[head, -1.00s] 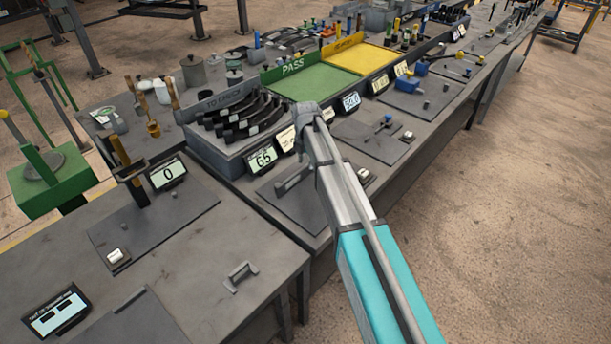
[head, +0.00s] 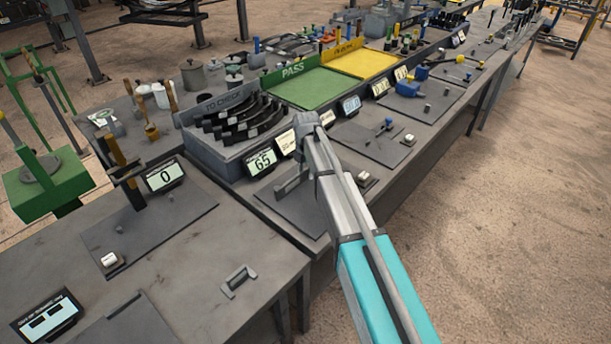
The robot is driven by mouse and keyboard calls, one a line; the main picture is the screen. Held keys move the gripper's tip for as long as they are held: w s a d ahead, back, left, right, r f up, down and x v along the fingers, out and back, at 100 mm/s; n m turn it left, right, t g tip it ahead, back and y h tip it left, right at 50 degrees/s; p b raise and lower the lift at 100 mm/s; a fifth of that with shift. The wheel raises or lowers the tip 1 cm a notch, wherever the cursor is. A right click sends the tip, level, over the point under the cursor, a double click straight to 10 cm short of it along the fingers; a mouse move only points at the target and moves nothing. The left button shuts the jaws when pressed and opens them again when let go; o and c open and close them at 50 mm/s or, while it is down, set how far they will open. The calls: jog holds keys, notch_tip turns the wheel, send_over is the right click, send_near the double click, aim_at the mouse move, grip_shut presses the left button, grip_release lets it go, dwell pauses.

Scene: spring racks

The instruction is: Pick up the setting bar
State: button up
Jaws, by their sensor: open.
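A small grey bar with raised ends (head: 238,281), which may be the setting bar, lies on the near bench close to its right edge. Another upright grey piece (head: 292,183) stands on a dark plate on the middle bench, just left of my arm. I cannot tell for certain which is the setting bar. My arm reaches in from the lower right and ends in a grey joint over the middle bench's front side. My gripper's fingers do not show; nothing held is visible.
A grey TO CHECK tray (head: 204,152) holds several dark curved springs. Behind my arm are a green PASS tray (head: 299,87) and a yellow tray (head: 362,63). A display reading 0 (head: 165,175) and a post stand on the near bench. The floor at right is clear.

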aim_at(306, 169)
grip_shut()
jog(key=shift+r, duration=0.15)
dwell(0.5)
notch_tip(306, 169, up, 10)
jog(key=p, duration=1)
dwell(0.8)
